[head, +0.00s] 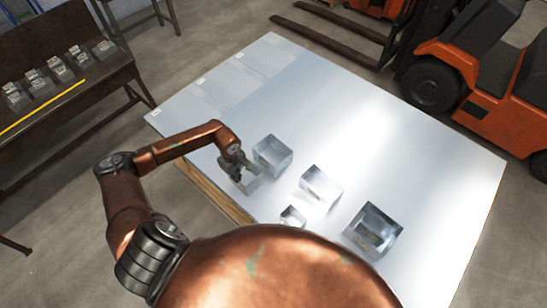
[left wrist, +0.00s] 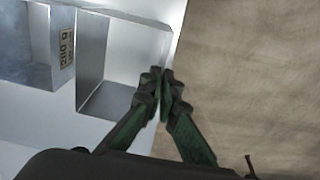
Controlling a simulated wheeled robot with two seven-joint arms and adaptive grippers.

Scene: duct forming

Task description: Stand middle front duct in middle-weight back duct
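Three larger clear-metal open ducts stand in a back row on the sheet: a left back duct (head: 272,155), a middle back duct (head: 320,187) and a right back duct (head: 373,230). A small front duct (head: 293,217) stands before the middle one, partly hidden by my body. My left gripper (head: 243,178) is at another small front duct (head: 252,185) near the sheet's left edge. In the left wrist view its fingers (left wrist: 161,88) close together on the near wall of that open square duct (left wrist: 108,98). My right gripper is not in view.
The bright metal sheet (head: 400,145) has wide free room at the back and right. A bench (head: 55,60) with several small blocks stands at left. An orange forklift (head: 480,70) stands at the back right.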

